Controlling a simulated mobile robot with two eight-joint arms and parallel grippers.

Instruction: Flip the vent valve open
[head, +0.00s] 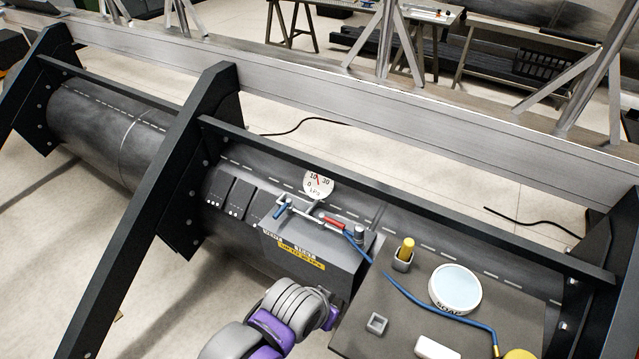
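A dark box on the float (245,230) carries a pipe fitting with two small levers, a blue lever (282,211) at the left and a red lever (333,223) at the right. Labels sit below them, but they are too small to read, so I cannot tell which lever is the vent valve. A round white kPa gauge (318,184) stands behind the fitting. My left arm, grey and purple, reaches in from the bottom, and its dark gripper (338,298) is by the box's lower right edge, below the levers. Its fingers are not clear. My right gripper is out of view.
A dark tray (390,325) at the lower right holds a soap bowl (455,288), a yellow-capped holder (403,256), a small square cup (377,324) and a white block (434,348). A blue hose (430,310) crosses it. Black frame arms (165,215) flank the float.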

